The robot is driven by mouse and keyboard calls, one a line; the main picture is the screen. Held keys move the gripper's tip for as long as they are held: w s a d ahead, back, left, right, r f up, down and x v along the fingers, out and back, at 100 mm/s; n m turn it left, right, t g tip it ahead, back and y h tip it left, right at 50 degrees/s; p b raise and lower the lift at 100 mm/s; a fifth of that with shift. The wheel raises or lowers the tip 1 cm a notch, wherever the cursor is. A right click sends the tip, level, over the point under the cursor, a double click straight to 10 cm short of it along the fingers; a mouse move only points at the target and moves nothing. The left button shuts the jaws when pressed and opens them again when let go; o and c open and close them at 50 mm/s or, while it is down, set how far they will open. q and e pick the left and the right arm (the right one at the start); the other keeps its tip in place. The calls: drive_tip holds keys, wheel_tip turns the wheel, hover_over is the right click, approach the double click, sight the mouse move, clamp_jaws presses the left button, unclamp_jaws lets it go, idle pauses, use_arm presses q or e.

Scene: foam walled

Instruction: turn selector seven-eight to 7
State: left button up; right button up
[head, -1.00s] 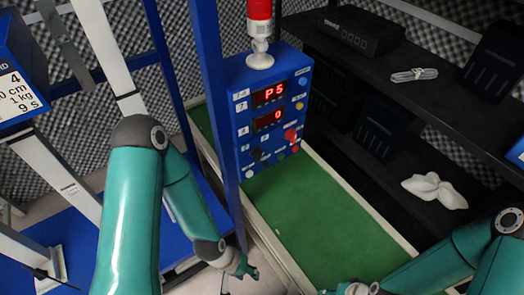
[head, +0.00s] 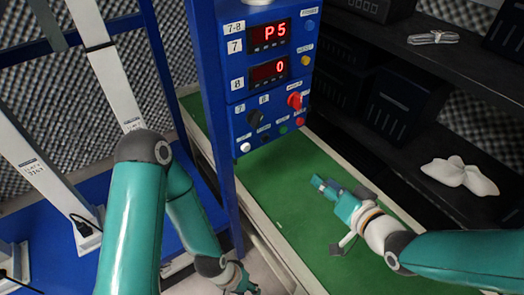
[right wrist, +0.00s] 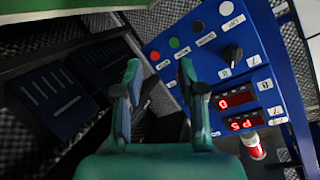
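The blue control panel (head: 235,75) carries the selector seven-eight, a black knob (head: 255,117) low on its left side, with small 7 and 8 labels above it. The knob also shows in the right wrist view (right wrist: 232,52), upside down; which label it points to is too small to tell. My right gripper (head: 325,187) is below and to the right of the panel, over the green surface, apart from the knob. In the right wrist view its fingers (right wrist: 159,68) are spread and empty. My left gripper (head: 248,284) is low near the bottom edge, its fingers unclear.
Two red displays (head: 268,70) are above. A blue post (head: 212,110) stands along the panel's left edge. Dark shelves (head: 400,130) are at right. The green surface (head: 285,180) below is clear.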

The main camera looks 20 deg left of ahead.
drive_tip(key=s+a+r+n+y+b, duration=0.3)
drive_tip(key=a+r+y+b, duration=0.2)
drive_tip(key=r, duration=0.2)
approach(260, 121)
drive_tip(key=shift+t, duration=0.3)
drive_tip(key=x, duration=0.9)
drive_tip(key=shift+a+f, duration=0.2)
drive_tip(key=shift+a, duration=0.15)
use_arm(q)
wheel_tip(260, 121, down, 7)
drive_tip(key=shift+f, duration=0.2)
use_arm(e)
clamp_jaws()
